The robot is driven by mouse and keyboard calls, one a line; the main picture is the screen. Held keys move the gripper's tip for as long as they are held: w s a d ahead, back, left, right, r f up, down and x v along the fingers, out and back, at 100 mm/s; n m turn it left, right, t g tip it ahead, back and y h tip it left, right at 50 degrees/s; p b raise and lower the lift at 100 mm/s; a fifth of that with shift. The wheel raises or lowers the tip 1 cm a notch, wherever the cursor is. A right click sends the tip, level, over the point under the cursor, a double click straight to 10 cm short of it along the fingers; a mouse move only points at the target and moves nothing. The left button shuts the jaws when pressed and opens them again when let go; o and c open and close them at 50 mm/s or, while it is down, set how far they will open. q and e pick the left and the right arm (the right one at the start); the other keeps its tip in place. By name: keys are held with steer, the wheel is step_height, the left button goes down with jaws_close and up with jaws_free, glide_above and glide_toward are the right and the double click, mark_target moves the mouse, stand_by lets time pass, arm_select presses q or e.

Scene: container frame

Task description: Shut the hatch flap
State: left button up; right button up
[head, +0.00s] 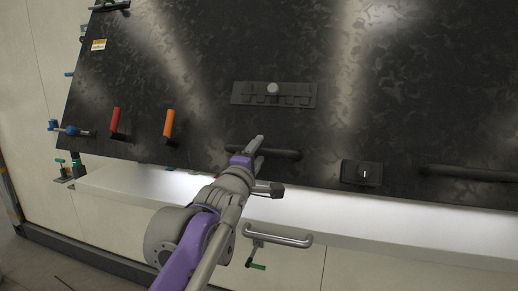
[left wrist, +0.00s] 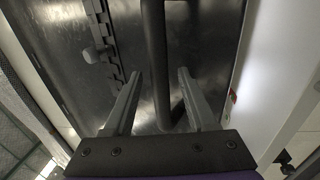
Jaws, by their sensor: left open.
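A large dark mottled panel (head: 330,120), which looks like the hatch flap, fills most of the head view. Its lower edge stands over a lit pale ledge; I cannot tell how far open it is. A dark bar handle (head: 287,154) is near that lower edge. My left gripper (head: 267,163) is at this handle, open, its fingers apart. In the left wrist view the bar (left wrist: 154,45) runs between the two open fingers (left wrist: 159,76), and neither finger clearly touches it. My right gripper is not in view.
The panel carries a red lever (head: 115,119), an orange lever (head: 168,123), a slotted dark block (head: 273,93), a black knob box (head: 361,173) and another dark bar (head: 470,173). Below are the pale ledge (head: 400,235) and a metal handle (head: 280,238) on the wall.

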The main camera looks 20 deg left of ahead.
arm_select(q)
steer(key=shift+w, duration=0.6)
jaws_close()
stand_by(1.1)
